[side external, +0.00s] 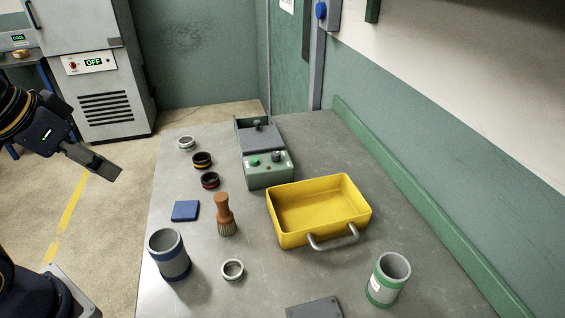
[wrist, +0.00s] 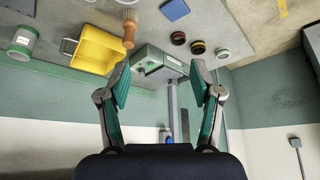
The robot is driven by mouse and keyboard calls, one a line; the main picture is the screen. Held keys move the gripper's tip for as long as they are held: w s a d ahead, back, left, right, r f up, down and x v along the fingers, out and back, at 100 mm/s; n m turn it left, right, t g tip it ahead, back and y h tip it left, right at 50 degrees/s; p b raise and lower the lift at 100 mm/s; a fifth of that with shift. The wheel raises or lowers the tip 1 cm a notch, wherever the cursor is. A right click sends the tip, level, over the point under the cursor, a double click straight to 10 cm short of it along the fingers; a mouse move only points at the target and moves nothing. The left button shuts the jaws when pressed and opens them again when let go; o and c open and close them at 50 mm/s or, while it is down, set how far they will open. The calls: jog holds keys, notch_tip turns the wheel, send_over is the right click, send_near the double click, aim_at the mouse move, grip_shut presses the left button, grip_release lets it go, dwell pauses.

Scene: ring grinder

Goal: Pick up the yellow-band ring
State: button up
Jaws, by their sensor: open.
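The yellow-band ring (side external: 202,161) is black with a yellow stripe and lies on the grey table, left of the green grinder (side external: 268,170). It also shows in the wrist view (wrist: 198,47), between a red-banded black ring (wrist: 178,38) and a pale ring (wrist: 222,53). My gripper (side external: 112,172) is off the table's left edge in the side view, raised and apart from every ring. In the wrist view my gripper (wrist: 161,82) has its two fingers spread wide with nothing between them.
A blue pad (side external: 185,211), a brush (side external: 223,213), a blue-banded cup (side external: 169,255) and another pale ring (side external: 232,270) stand nearer. A yellow tray (side external: 285,235) and a green-banded cup (side external: 387,280) are to the right. Table space left of the rings is clear.

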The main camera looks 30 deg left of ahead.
jog(key=o, duration=0.3)
jog(key=shift+o, duration=0.2)
jog(key=shift+s, duration=0.1)
jog(key=w+r, duration=0.5)
jog(key=r, duration=0.2)
jog(key=n+g, duration=0.4)
jog(key=n, duration=0.1)
send_over(201, 156)
jog(key=s+d, duration=0.2)
jog(key=s, duration=0.1)
jog(key=shift+y, duration=0.3)
jog(key=f, duration=2.6)
jog(key=shift+w+a+f, duration=0.2)
jog(key=shift+a+f, duration=0.05)
jog(key=shift+m, duration=0.3)
jog(key=shift+w+d+f, duration=0.1)
jog(key=shift+w+f, duration=0.05)
jog(key=shift+f, duration=0.8)
jog(key=shift+w+d+f, duration=0.1)
jog(key=shift+w+f, duration=0.05)
jog(key=shift+f, duration=0.85)
jog(key=shift+w+d+f, duration=0.1)
jog(key=shift+w+f, duration=0.05)
jog(key=shift+f, duration=0.8)
